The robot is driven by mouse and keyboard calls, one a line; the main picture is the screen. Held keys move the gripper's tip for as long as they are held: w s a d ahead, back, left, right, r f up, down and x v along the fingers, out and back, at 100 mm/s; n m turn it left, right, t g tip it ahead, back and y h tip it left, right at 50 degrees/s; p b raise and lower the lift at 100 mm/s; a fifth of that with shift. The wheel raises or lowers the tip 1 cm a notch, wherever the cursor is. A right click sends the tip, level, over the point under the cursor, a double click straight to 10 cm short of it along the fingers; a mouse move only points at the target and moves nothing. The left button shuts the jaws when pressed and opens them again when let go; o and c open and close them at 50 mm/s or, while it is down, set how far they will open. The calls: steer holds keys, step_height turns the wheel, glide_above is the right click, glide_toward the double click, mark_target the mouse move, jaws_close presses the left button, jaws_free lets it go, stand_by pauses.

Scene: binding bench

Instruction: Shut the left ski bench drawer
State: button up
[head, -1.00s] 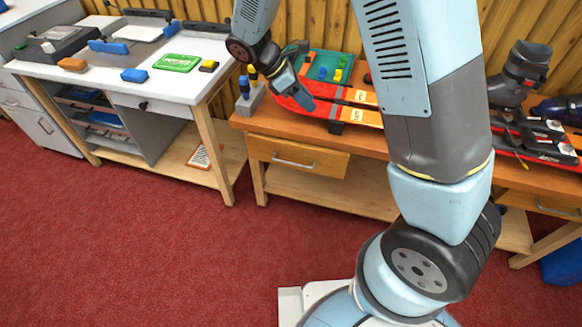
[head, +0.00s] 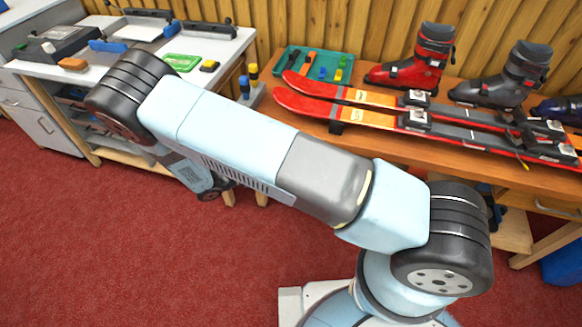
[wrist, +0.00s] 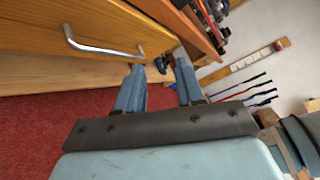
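The left ski bench drawer has a pale wooden front (wrist: 50,25) with a metal bar handle (wrist: 100,48), at the upper left of the wrist view. Its front stands close ahead of my gripper (wrist: 158,82), with the handle to the left of the fingers. The two blue-grey fingers are spread apart with nothing visible between them. I cannot tell whether they touch the drawer, or how far out it stands. In the head view my arm hides the drawer and the fingers.
The ski bench top (head: 455,98) carries red skis (head: 310,85), a red boot (head: 415,62), a grey boot (head: 508,75) and a green tray (head: 310,62). A white-topped workbench (head: 200,48) stands at the left. Red carpet (head: 130,250) is clear in front.

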steer(key=s+a+f+n+t+y, duration=0.2)
steer(key=s+f+n+t, duration=0.1)
steer(key=f+n+t, duration=0.65)
steer(key=w+d+g, duration=0.1)
steer(key=w+d, duration=0.8)
steer(key=shift+w+d+g, duration=0.25)
steer(key=shift+w+g, duration=0.1)
steer(key=shift+w, duration=0.05)
steer(key=shift+c, duration=0.4)
jaws_close()
